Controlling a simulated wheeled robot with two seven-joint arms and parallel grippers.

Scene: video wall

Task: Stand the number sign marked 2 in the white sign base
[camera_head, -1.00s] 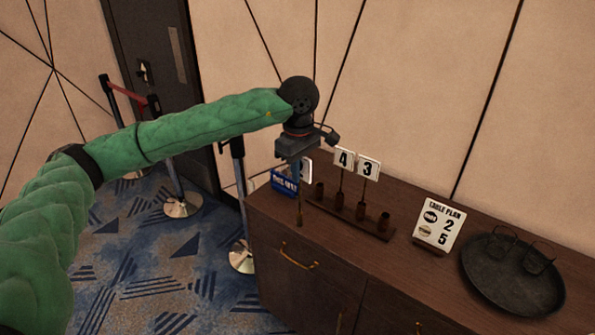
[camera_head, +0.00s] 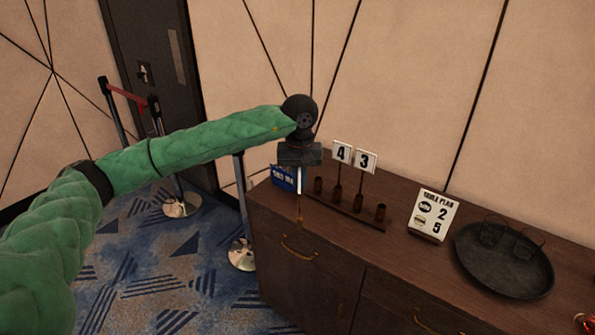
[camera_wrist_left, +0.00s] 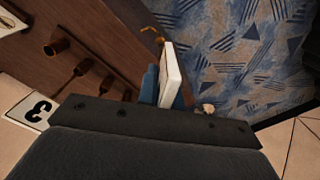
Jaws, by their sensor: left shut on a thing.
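My left gripper (camera_head: 299,163) is shut on a number sign (camera_head: 299,182), a white plate turned nearly edge-on with a thin stem pointing down. It hangs over the left front end of the sideboard; its number cannot be read now. The wrist view also shows the white plate (camera_wrist_left: 171,76) edge-on between the fingers. To its right in the head view is a dark wooden rack (camera_head: 346,211) with several brown cups. Signs 4 (camera_head: 342,152) and 3 (camera_head: 365,161) stand in the two middle cups; the end cups look empty. I cannot make out a white sign base. My right gripper is not in view.
A table plan card (camera_head: 434,214) stands right of the rack, beside a dark round tray (camera_head: 505,270) with glasses. Barrier posts (camera_head: 243,210) stand on the carpet at left.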

